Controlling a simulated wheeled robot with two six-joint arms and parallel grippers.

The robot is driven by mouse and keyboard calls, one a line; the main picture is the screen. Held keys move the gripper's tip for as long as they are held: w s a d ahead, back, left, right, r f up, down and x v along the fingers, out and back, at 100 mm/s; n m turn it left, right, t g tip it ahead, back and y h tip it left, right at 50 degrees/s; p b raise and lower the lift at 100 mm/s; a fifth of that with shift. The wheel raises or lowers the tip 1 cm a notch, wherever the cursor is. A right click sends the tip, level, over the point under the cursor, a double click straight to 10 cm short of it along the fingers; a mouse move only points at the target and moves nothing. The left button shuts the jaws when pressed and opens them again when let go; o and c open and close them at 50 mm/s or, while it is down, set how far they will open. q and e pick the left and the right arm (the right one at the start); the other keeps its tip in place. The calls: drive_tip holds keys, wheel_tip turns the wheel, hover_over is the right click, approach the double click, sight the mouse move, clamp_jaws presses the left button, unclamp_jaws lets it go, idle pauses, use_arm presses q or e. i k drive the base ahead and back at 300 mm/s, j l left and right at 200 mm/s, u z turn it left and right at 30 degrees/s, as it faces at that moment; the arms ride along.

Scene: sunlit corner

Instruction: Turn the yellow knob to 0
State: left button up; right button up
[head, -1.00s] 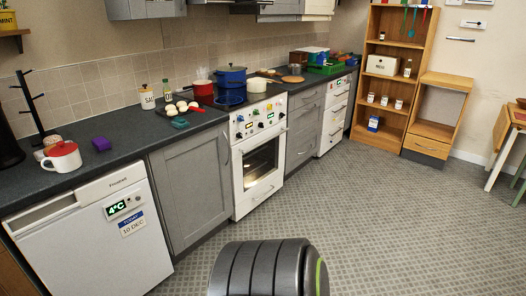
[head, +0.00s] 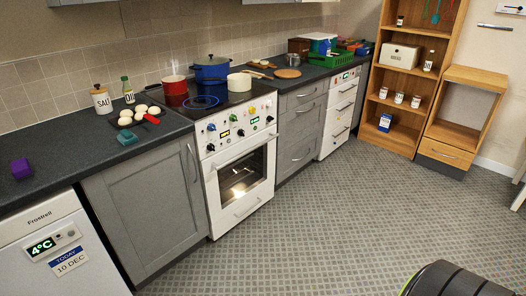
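The white cooker (head: 242,175) stands between grey cabinets, with its oven window lit. Its sloping front panel (head: 233,130) carries several small knobs and small lit displays. Neither of my grippers is in view.
A blue pot (head: 212,72), a red pan (head: 175,86) and a cream pan (head: 240,82) are on the hob. A white fridge (head: 50,245) stands at the left. A second white appliance (head: 340,112) is further right. The patterned floor (head: 300,220) before the cooker is clear.

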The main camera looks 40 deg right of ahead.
sight(252, 110)
drive_tip(key=i+l, duration=0.1)
drive_tip(key=l, duration=0.3)
drive_tip(key=i+l, duration=0.1)
drive_tip(key=l, duration=0.25)
drive_tip(key=i+l+z, duration=0.1)
drive_tip(key=l, duration=0.3)
drive_tip(key=i+l, duration=0.15)
drive_tip(key=l, duration=0.2)
drive_tip(key=i+l, duration=0.15)
drive_tip(key=l, duration=0.25)
drive_tip(key=i+l, duration=0.1)
drive_tip(key=l, duration=0.25)
drive_tip(key=i+l+z, duration=0.1)
drive_tip(key=l, duration=0.3)
drive_tip(key=i+l, duration=0.15)
drive_tip(key=l, duration=0.2)
